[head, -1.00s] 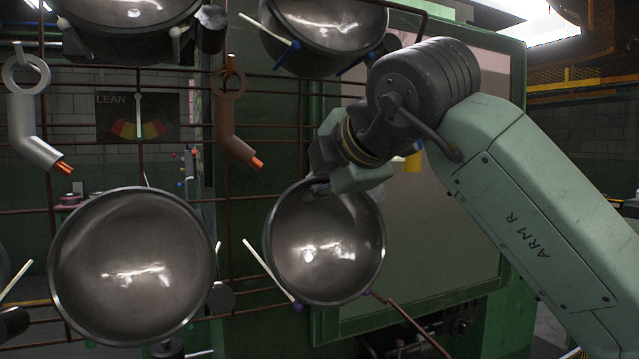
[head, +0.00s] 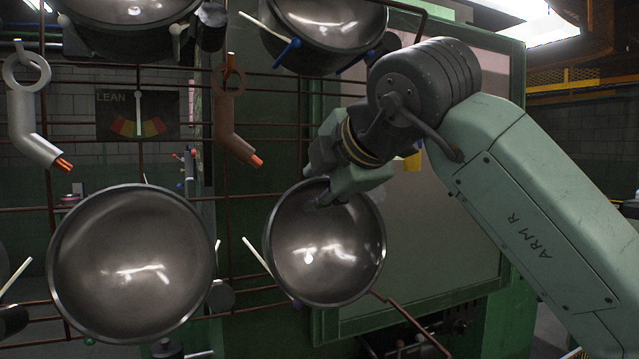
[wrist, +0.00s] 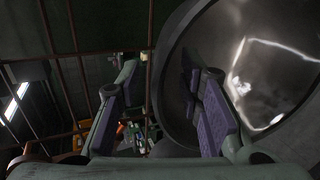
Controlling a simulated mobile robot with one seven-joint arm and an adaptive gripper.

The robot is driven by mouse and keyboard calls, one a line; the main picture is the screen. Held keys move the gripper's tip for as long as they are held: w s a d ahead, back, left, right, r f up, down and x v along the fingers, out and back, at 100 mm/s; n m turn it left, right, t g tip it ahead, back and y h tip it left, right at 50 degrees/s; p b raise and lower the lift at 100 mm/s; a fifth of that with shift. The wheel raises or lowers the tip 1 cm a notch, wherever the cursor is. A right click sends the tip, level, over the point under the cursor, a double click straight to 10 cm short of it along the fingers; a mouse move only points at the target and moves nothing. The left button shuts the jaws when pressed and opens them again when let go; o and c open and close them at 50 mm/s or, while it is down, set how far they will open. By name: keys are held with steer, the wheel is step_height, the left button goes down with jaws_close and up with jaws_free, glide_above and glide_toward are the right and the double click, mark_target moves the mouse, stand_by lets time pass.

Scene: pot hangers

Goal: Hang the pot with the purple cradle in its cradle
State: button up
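The dark metal pot (head: 335,250) is at the middle right, its round opening facing me. The cradle's white arm (head: 255,255) runs behind the pot's lower-left rim. Its purple tip (head: 297,304) barely shows at the bottom rim. A brown rod (head: 405,318) comes out from behind the lower-right rim. My gripper (head: 330,190) is at the pot's upper rim. In the wrist view my gripper (wrist: 165,95) has its fingers apart, one over the pot's inside (wrist: 265,75) and one outside the rim. A gap shows between the outer finger and the rim.
A larger pot (head: 130,265) hangs at the left. Two more pots (head: 330,25) hang along the top. Two hooked handles, one grey (head: 25,110) and one brown (head: 230,110), hang between. The rack's rusty bars and a green-framed panel (head: 440,220) stand behind.

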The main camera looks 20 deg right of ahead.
steer(key=shift+s, duration=0.1)
steer(key=s+f+v, duration=0.1)
steer(key=f+v, duration=0.1)
steer(key=v, duration=0.8)
steer(key=s+f+b+v, duration=0.1)
steer(key=f+v, duration=0.1)
steer(key=v, duration=0.9)
steer(key=shift+s+d, duration=0.15)
steer(key=shift+s, duration=0.1)
steer(key=shift+f, duration=0.1)
